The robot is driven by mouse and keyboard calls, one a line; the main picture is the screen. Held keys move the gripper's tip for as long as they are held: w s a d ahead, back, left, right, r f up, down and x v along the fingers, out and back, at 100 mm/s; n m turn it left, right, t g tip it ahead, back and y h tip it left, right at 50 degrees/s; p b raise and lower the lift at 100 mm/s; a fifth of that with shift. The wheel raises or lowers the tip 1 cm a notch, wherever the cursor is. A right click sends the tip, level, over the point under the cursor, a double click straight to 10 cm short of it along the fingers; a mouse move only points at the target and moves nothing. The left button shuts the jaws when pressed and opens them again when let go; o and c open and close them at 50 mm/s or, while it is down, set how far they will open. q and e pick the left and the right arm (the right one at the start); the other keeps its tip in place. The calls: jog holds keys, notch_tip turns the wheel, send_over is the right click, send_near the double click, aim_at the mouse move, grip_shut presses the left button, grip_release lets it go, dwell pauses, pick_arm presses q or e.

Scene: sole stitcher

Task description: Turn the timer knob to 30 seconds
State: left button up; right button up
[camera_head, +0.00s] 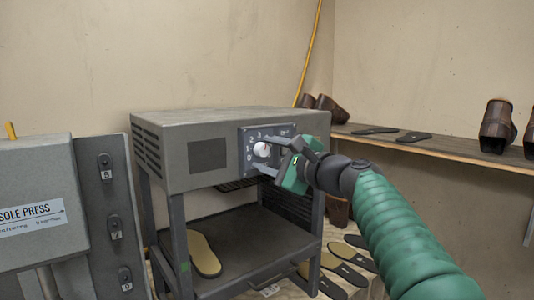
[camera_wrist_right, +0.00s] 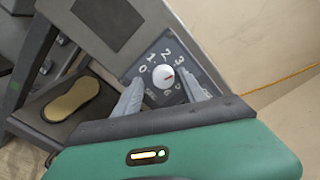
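The timer knob (camera_head: 262,149) is a round white knob on a dark numbered dial plate (camera_head: 246,160) at the front right of a grey machine (camera_head: 180,152). My right gripper (camera_head: 264,154) is at the dial, fingers spread. In the right wrist view its two fingers (camera_wrist_right: 163,92) stand apart on either side of the knob; I cannot tell whether they touch it. My left gripper is not in view.
A tan sole (camera_head: 204,254) lies on the dark tray under the machine. A grey sole press (camera_head: 35,205) stands at left. A wooden shelf (camera_head: 455,145) with brown shoes (camera_head: 496,125) runs along the right wall. Several soles (camera_head: 352,275) lie low behind my arm.

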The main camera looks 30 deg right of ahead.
jog(key=shift+d+r, duration=0.1)
jog(key=shift+r, duration=0.05)
jog(key=shift+s, duration=0.1)
jog(key=s+d+b, duration=0.1)
jog(key=s+b, duration=0.5)
jog(key=s, duration=1)
jog(key=shift+s+d, duration=0.2)
jog(key=shift+d, duration=0.05)
